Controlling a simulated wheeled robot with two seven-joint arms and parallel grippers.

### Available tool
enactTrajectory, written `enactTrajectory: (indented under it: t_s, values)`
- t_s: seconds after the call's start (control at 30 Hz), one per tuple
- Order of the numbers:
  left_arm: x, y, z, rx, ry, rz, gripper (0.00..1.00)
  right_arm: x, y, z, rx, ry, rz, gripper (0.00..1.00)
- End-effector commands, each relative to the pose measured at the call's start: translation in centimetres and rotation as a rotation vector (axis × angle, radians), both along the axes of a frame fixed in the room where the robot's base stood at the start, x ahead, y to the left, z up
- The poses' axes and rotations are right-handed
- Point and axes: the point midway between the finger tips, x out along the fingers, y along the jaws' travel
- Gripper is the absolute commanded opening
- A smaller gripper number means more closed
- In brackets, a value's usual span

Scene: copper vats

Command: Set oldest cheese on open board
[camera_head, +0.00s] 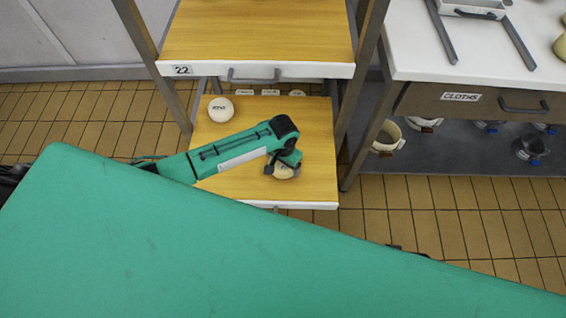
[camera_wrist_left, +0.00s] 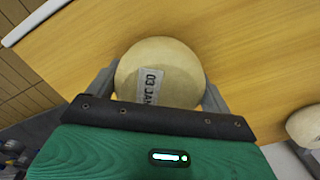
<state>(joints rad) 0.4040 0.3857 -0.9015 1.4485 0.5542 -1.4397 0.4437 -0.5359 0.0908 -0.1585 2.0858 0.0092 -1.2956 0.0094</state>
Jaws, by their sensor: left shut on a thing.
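A pale round cheese (camera_head: 285,171) is between the fingers of my left gripper (camera_head: 284,162), over the front right of the pulled-out lower wooden board (camera_head: 230,186). In the left wrist view, this cheese (camera_wrist_left: 181,67) has a label reading "03 JA", the rest hidden by my gripper (camera_wrist_left: 160,95). The fingers are shut on its sides. I cannot tell whether it touches the board. A second round cheese (camera_head: 220,109) with dark, unreadable lettering sits at the board's back left. My right gripper is out of view.
An upper board (camera_head: 258,30) marked 22 overhangs the lower board's back, between metal posts (camera_head: 362,75). Small white tags (camera_head: 270,92) stand at the lower board's back. A white counter with a cloths drawer (camera_head: 460,97) is right. The lower board's middle right is bare.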

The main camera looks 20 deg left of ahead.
Motion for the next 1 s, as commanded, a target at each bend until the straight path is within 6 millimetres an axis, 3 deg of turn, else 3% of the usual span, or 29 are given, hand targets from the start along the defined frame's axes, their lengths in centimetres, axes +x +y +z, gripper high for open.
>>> enactTrajectory:
  t_s: [1.0]
  values:
    - [0.0, 0.0, -1.3, 0.000, -0.001, 0.000, 0.48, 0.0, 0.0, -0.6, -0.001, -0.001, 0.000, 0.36]
